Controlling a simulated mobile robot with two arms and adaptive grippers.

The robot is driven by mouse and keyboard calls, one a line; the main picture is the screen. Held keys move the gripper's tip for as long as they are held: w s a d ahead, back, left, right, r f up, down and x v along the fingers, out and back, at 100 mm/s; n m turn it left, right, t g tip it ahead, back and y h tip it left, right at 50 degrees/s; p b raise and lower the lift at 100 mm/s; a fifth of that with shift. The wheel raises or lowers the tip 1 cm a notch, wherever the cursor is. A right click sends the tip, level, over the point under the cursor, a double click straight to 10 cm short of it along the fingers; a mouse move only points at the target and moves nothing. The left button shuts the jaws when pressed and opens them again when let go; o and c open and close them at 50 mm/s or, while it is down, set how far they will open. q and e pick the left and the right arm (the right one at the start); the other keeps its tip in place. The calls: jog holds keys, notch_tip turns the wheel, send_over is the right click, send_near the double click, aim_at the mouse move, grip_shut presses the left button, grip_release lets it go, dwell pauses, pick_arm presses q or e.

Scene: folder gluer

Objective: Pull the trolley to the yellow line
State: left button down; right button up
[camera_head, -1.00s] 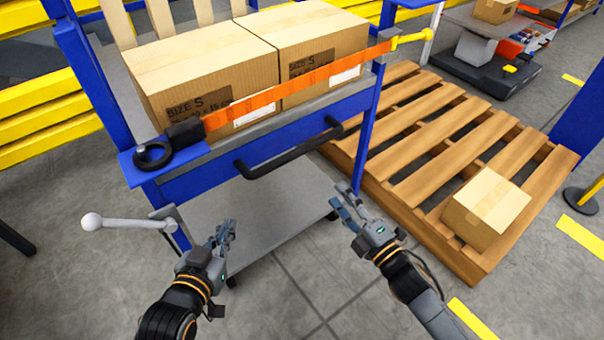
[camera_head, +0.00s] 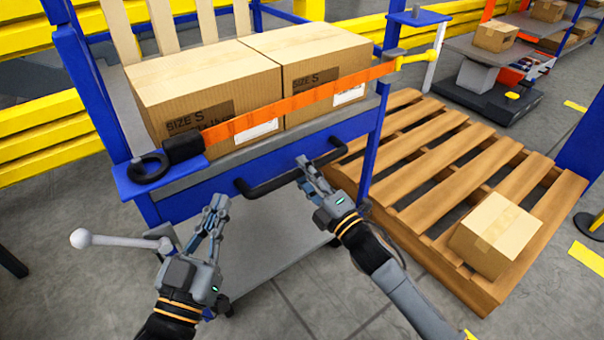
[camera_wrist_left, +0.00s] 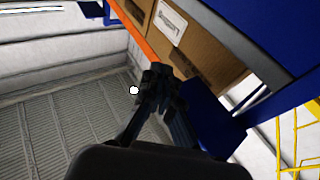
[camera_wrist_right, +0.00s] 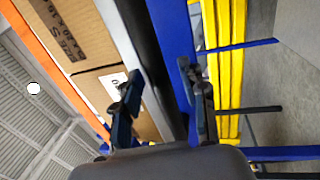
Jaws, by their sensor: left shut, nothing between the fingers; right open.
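The blue trolley (camera_head: 300,128) stands in front of me, with two cardboard boxes (camera_head: 205,90) on its top deck behind an orange strap (camera_head: 300,100). Its black handle (camera_head: 262,188) runs along the front. My right gripper (camera_head: 304,170) is open at the right part of the handle; I cannot tell if it touches. It also shows in the right wrist view (camera_wrist_right: 160,80). My left gripper (camera_head: 218,208) is shut and empty, just below and left of the handle's left end. A yellow floor line (camera_head: 588,258) shows at the far right.
A wooden pallet (camera_head: 440,150) with a small carton (camera_head: 495,235) stands close to the trolley's right. A white lever with a ball end (camera_head: 115,240) sticks out at left. Yellow rails (camera_head: 40,110) run behind. The floor in front is clear.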

jog(key=shift+w+a+r, duration=0.1)
jog(key=shift+w+a, duration=0.2)
jog(key=shift+w, duration=0.15)
grip_shut()
